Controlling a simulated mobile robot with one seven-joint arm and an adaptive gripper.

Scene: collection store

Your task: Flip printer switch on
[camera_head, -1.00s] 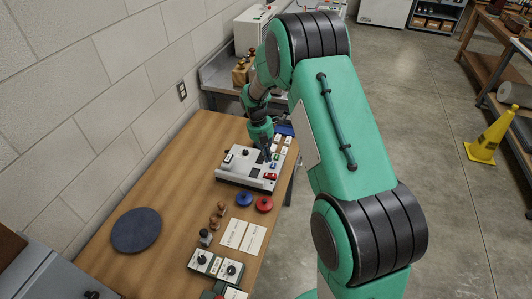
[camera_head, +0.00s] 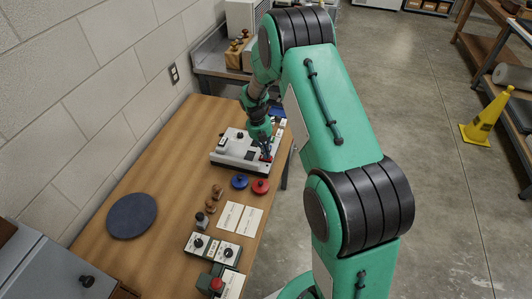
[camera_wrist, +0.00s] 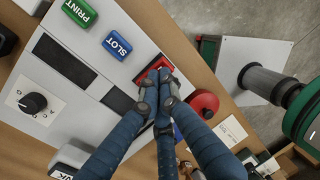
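The printer (camera_head: 228,159) is a light grey box with a sloped panel, on the wooden table in the head view. In the wrist view its panel carries a green PRINT button (camera_wrist: 80,12), a blue SLOT button (camera_wrist: 117,44), a black knob (camera_wrist: 33,102) and a red switch (camera_wrist: 151,68). My gripper (camera_wrist: 159,80) has its fingertips together, at the red switch and partly hiding it. I cannot tell whether they touch it or which way the switch is set. In the head view my gripper (camera_head: 266,151) is at the printer's right side.
A blue knob (camera_head: 239,181) and a red knob (camera_head: 260,186) lie just in front of the printer. White cards (camera_head: 230,216), small wooden stamps and control boxes (camera_head: 199,243) stand nearer. A dark round mat (camera_head: 132,215) lies left. The wall borders the table's left side.

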